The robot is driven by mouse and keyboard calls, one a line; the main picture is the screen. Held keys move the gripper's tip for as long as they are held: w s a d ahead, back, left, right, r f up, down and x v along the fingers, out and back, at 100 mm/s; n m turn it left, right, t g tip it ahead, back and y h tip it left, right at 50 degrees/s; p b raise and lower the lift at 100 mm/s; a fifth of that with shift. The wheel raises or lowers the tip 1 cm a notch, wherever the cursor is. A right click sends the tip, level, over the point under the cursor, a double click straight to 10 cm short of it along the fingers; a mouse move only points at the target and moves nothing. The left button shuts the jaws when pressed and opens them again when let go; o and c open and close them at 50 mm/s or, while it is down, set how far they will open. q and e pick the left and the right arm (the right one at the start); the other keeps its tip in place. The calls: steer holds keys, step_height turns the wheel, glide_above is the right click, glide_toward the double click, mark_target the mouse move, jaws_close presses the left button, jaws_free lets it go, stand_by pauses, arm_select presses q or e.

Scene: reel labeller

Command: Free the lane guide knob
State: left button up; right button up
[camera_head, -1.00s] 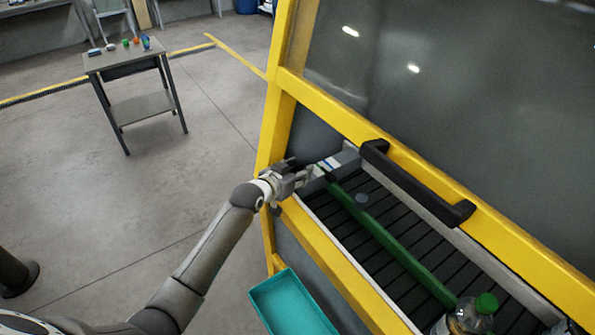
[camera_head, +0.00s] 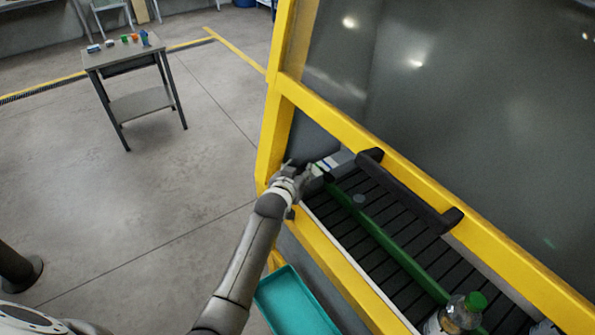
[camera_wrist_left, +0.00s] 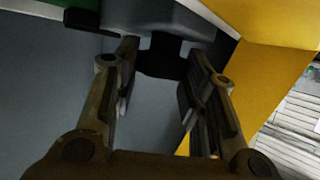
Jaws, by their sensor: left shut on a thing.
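The lane guide is a long green rail (camera_head: 385,240) lying along the dark slatted conveyor (camera_head: 425,240) inside the yellow-framed machine. My left gripper (camera_head: 314,174) is at the far left end of the rail, by the machine's corner post. In the left wrist view, a dark knob (camera_wrist_left: 163,62) sits under a grey block (camera_wrist_left: 160,20). The fingers of my left gripper (camera_wrist_left: 160,85) stand on either side of the knob, shut on it. In the head view the knob is hidden by the gripper. My right gripper is out of view.
A raised clear guard with a black handle (camera_head: 405,190) hangs over the conveyor. A bottle with a green cap (camera_head: 474,302) stands at the conveyor's near end. A teal tray (camera_head: 292,305) is below the frame. A small side table (camera_head: 122,57) stands far left on open floor.

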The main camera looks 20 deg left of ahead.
arm_select(q)
steer(key=shift+r, duration=0.1)
steer(key=o, duration=0.7)
steer(key=shift+o, duration=0.2)
steer(key=v, duration=1.2)
